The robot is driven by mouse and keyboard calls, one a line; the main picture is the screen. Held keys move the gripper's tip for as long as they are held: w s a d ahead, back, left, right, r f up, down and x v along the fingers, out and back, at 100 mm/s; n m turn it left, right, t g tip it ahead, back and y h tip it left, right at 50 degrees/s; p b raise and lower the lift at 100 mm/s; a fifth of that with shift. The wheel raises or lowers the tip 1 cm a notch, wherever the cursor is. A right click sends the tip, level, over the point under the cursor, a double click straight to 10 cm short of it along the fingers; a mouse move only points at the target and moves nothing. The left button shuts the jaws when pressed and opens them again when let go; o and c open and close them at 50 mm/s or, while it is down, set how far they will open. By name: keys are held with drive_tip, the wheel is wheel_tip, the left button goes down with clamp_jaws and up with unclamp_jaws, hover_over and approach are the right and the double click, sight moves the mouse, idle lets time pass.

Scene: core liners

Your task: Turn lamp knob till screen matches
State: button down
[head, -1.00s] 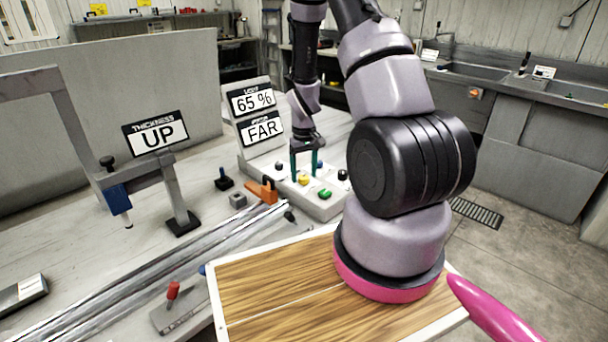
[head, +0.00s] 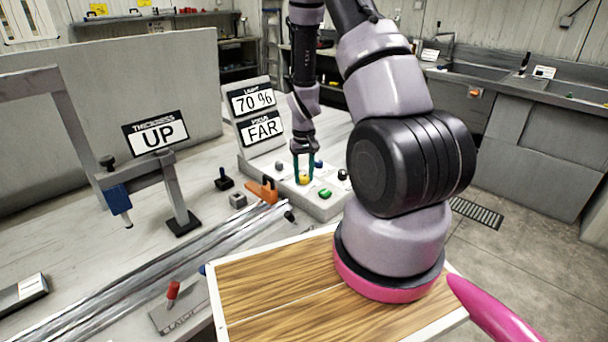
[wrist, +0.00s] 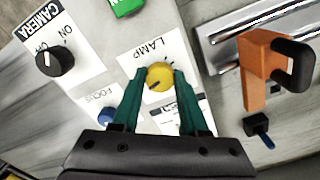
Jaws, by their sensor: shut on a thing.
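The yellow lamp knob (wrist: 159,76) sits on the white LAMP label, with a dark pointer mark on it. My gripper (wrist: 158,82) has its two green fingers on either side of the knob, shut on it. In the head view my gripper (head: 306,174) reaches down onto the control box (head: 322,208), with the yellow knob (head: 304,179) between its fingers. The light screen (head: 251,99) reads 70 %. The screen below it (head: 261,130) reads FAR. The label of the target value is not readable here.
An orange clamp (wrist: 262,70) stands beside the box. A THICKNESS sign (head: 157,135) reads UP.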

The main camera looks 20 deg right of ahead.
sight(304, 177)
drive_tip(key=shift+c, duration=2.1)
unclamp_jaws()
wheel_tip(304, 177, up, 11)
drive_tip(key=shift+s+f, duration=0.1)
drive_tip(key=shift+f, duration=0.05)
